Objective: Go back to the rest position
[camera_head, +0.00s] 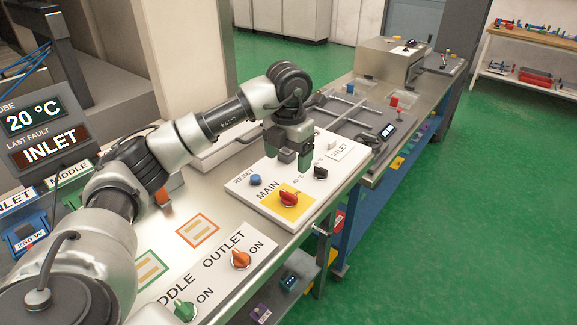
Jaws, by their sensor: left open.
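My left arm (205,128) comes in from the lower left and stretches over the bench. My left gripper (295,158) points down, open and seemingly empty, above the white control panel marked MAIN. The panel's red switch (288,199) on a yellow square, blue RESET button (255,180) and black knob (320,172) stand in front of or beside the gripper. Whether the fingertips touch the panel I cannot tell. My right gripper is not in view.
A nearer panel has an orange OUTLET knob (241,259) and a green knob (185,309). A display (40,130) reads 20 °C and last fault INLET. Machine frames (355,118) lie farther along the bench. The green floor (470,220) at right is clear.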

